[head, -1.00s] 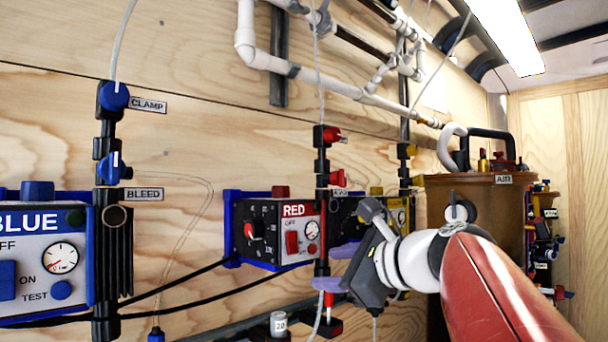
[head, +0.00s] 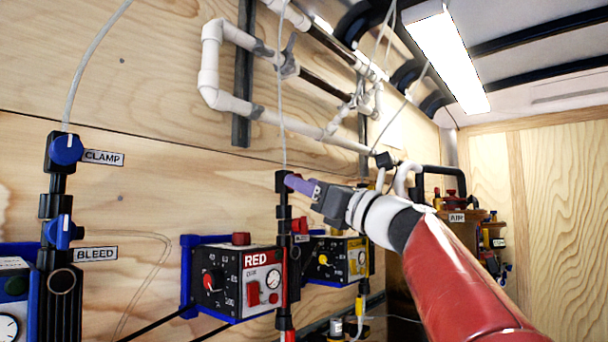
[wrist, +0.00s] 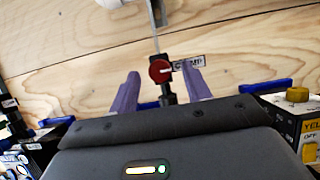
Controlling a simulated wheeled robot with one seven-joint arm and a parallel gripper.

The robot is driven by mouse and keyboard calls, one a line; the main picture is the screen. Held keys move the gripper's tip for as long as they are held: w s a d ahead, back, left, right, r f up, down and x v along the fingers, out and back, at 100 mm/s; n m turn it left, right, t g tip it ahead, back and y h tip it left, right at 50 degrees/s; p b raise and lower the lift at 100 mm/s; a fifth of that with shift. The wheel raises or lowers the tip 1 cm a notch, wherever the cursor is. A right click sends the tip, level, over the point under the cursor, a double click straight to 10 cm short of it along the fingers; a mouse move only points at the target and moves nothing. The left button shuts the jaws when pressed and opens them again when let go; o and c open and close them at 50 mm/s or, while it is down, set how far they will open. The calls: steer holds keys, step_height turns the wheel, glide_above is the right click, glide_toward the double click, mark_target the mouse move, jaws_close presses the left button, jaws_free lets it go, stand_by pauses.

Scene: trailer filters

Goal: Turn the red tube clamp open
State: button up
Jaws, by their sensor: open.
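The red tube clamp knob (wrist: 159,71) is round with a pale mark, on a black post with a clear tube running up from it. In the wrist view it shows between my two purple fingertips, with a visible gap on each side. In the head view my gripper (head: 297,184) is at the top of the red unit's black post (head: 283,215) and hides the knob. My gripper (wrist: 161,74) is open and empty. The right finger partly covers the clamp's label (wrist: 190,62). I cannot tell how deep the fingers reach around the knob.
The red pump box (head: 262,283) and yellow box (head: 340,262) sit below my gripper. The blue clamp knob (head: 66,149) and blue bleed knob (head: 63,232) are at left. White pipes (head: 235,104) run above along the wooden wall.

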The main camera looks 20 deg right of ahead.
steer(key=shift+w+a+r, duration=0.2)
steer(key=shift+w+a, duration=0.1)
steer(key=shift+w, duration=0.1)
steer(key=shift+c, duration=0.3)
steer(key=c, duration=0.9)
steer(key=shift+c, duration=0.2)
